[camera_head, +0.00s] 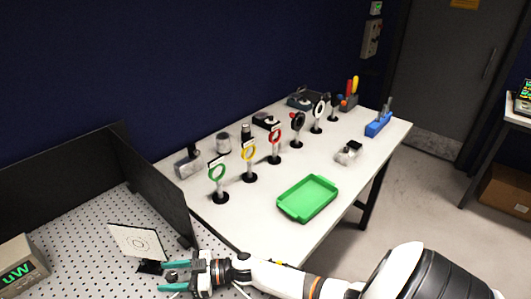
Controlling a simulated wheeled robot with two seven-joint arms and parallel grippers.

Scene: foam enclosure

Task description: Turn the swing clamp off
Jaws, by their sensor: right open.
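My right gripper (163,277), with teal fingers, is at the bottom left over the perforated board. Its fingers point left, stand apart and hold nothing that I can see. Just beyond it is a tilted white card (137,240) with ring marks. A small black part (150,267) lies below the card, close to the upper finger; whether they touch I cannot tell. I cannot make out for certain which thing is the swing clamp. My left gripper is out of view.
Black panels (157,190) wall the perforated board (85,270). A grey meter (20,265) stands at its left. The white table (240,222) behind holds a green tray (307,198), several ring-topped posts (249,160) and a blue holder (378,125).

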